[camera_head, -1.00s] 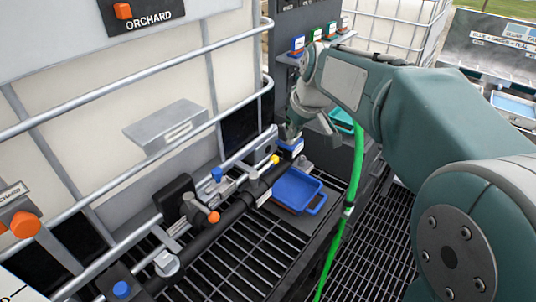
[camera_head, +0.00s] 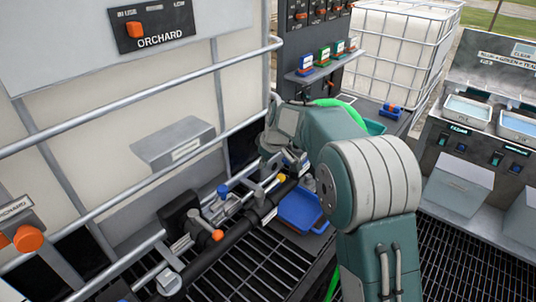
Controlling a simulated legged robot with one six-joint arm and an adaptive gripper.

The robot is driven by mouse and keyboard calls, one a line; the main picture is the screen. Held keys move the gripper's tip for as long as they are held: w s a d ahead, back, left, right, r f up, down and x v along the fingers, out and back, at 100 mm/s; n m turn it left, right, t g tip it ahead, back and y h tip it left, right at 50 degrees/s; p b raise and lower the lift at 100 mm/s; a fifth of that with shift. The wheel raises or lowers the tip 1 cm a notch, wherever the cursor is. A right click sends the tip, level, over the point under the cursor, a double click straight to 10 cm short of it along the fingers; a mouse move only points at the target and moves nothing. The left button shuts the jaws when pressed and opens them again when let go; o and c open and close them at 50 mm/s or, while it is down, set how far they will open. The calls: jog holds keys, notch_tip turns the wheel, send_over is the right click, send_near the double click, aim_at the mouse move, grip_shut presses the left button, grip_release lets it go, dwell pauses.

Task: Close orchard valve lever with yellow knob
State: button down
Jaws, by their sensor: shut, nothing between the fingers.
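The yellow knob (camera_head: 281,178) is on a valve lever at the far end of the dark pipe (camera_head: 232,232), beside the lower cage rail. A blue knob (camera_head: 222,190) and an orange knob (camera_head: 217,235) are on levers nearer along the same pipe. My gripper (camera_head: 290,156) is mostly hidden by my own arm, just behind and above the yellow knob. What little shows of it looks shut and empty. I cannot tell whether it touches the lever.
The caged tote with the ORCHARD panel (camera_head: 152,27) fills the left. A shelf with several coloured labelled blocks (camera_head: 322,57) stands behind. A bench with trays (camera_head: 468,111) is at right.

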aim_at(271, 187)
jog(key=shift+s+d+f, duration=0.55)
jog(key=shift+d+f, duration=0.05)
jog(key=shift+d, duration=0.1)
jog(key=shift+s+d+f, duration=0.5)
jog(key=shift+d+f, duration=0.05)
jog(key=shift+d, duration=0.15)
jog(key=shift+a, duration=0.1)
